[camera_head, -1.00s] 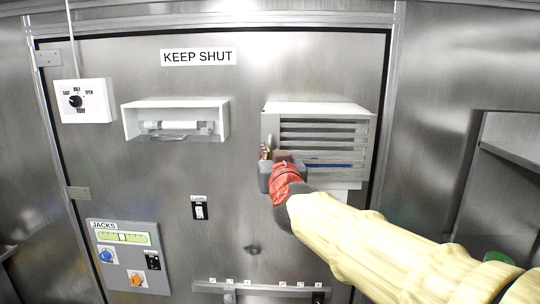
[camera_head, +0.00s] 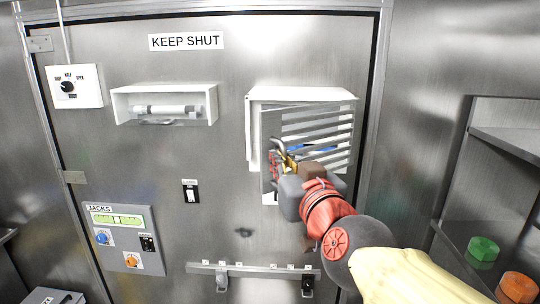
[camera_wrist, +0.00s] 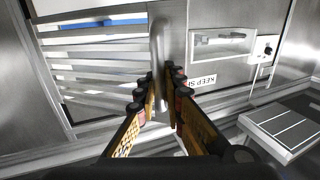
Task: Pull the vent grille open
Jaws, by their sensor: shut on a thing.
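The vent grille (camera_wrist: 97,68) is a frame of pale horizontal slats with a loop handle (camera_wrist: 157,50) at one edge. In the head view it sits in a white housing (camera_head: 300,95) on the steel door, swung partly out at its left side. A blue thing (camera_head: 308,149) shows behind the slats. My gripper (camera_wrist: 160,110) is shut on the handle, its two fingers on either side of the bar. In the head view my gripper (camera_head: 282,168) and wrist hide the lower part of the grille.
A recessed shelf (camera_head: 508,140) with green and orange round items below is at right.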

